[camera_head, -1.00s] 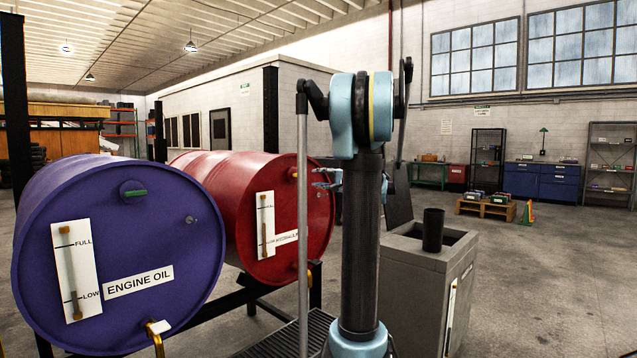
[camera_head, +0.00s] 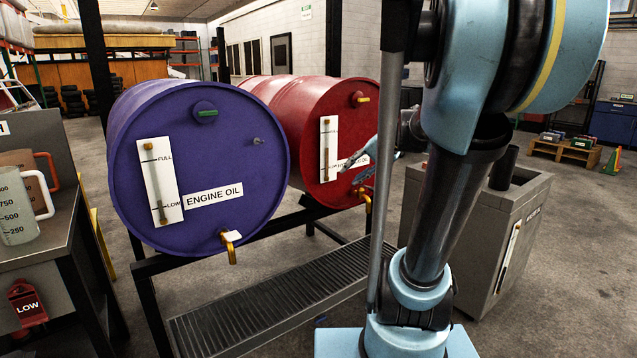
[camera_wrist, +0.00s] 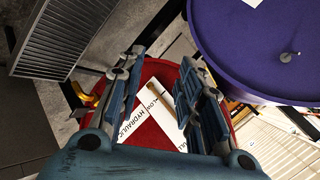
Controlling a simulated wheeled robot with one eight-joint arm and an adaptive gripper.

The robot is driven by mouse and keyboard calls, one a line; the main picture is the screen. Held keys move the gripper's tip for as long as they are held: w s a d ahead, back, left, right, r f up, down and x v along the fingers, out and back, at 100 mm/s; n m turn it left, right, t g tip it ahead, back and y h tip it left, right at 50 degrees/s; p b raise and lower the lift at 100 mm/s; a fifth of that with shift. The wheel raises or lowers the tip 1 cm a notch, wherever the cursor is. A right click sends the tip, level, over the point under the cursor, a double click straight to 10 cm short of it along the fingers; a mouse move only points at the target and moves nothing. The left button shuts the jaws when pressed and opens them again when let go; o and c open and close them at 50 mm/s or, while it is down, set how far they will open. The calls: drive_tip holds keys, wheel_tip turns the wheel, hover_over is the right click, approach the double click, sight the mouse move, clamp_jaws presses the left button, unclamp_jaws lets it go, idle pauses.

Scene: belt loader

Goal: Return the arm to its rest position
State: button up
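My arm (camera_head: 455,210) rises from my light-blue base at the right of the head view and bends at a large blue joint. My gripper (camera_head: 366,172) is partly hidden behind the arm and shows small in front of the red drum (camera_head: 310,110). In the wrist view my gripper (camera_wrist: 162,58) has its two fingers apart with nothing between them. The red drum's white label (camera_wrist: 150,105) shows beyond the gap. I cannot judge the distance from the fingers to the drum.
A purple engine oil drum (camera_head: 215,150) lies on the black rack, with a grated tray (camera_head: 250,310) below. A bench (camera_head: 45,265) with measuring jugs (camera_head: 18,205) stands at the left. A grey bin-like cabinet (camera_head: 480,240) stands just right of my arm. Open floor lies beyond it.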

drive_tip(key=s+d+f+n+g+h, duration=0.2)
drive_tip(key=s+d+f+h, duration=0.1)
drive_tip(key=s+f, duration=0.5)
drive_tip(key=s+d+f+n+g+h, duration=0.1)
drive_tip(key=s+d+f+h, duration=0.3)
drive_tip(key=s+f, duration=0.5)
drive_tip(key=s+n, duration=0.1)
drive_tip(key=s, duration=0.4)
drive_tip(key=shift+s+d+f+g, duration=0.2)
drive_tip(key=shift+d+f+g, duration=0.1)
drive_tip(key=shift+g, duration=0.1)
